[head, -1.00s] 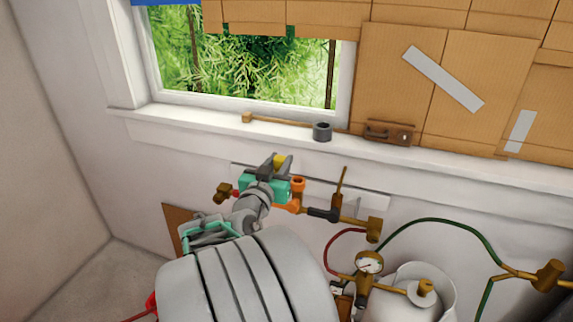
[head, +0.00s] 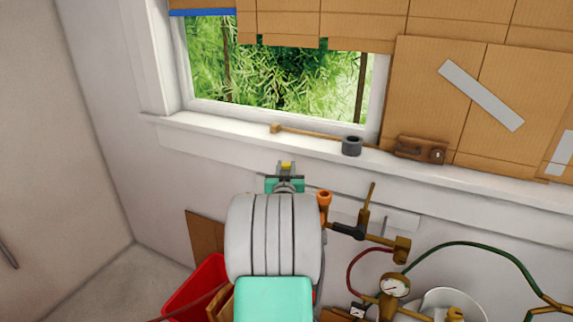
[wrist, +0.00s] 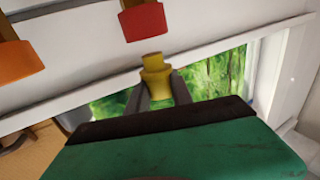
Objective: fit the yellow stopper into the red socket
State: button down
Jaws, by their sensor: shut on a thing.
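My gripper (head: 286,168) is shut on the yellow stopper (head: 286,165), in front of the white wall below the window sill. In the wrist view the stopper (wrist: 155,72) stands between the two grey fingers (wrist: 158,92), its narrow end pointing toward the top of the picture. The red socket (wrist: 143,21) shows at the top of the wrist view, almost in line with the stopper. A gap shows between them in the picture; the true distance is hard to tell. In the head view my arm hides the place of the red socket.
An orange fitting (head: 324,197) stands close right of my gripper, and at the left in the wrist view (wrist: 15,60). Brass pipework and a gauge (head: 394,286) are at the lower right. A grey cup (head: 352,146) sits on the sill (head: 230,137). A red bin (head: 195,290) is lower left.

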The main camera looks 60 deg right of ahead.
jog(key=shift+f+b, duration=0.3)
jog(key=shift+f, duration=0.95)
jog(key=shift+b, duration=0.95)
jog(key=shift+f+b, duration=0.6)
jog(key=shift+b, duration=0.05)
jog(key=c, duration=1.4)
grip_release()
jog(key=shift+a, duration=0.1)
jog(key=v, duration=1.1)
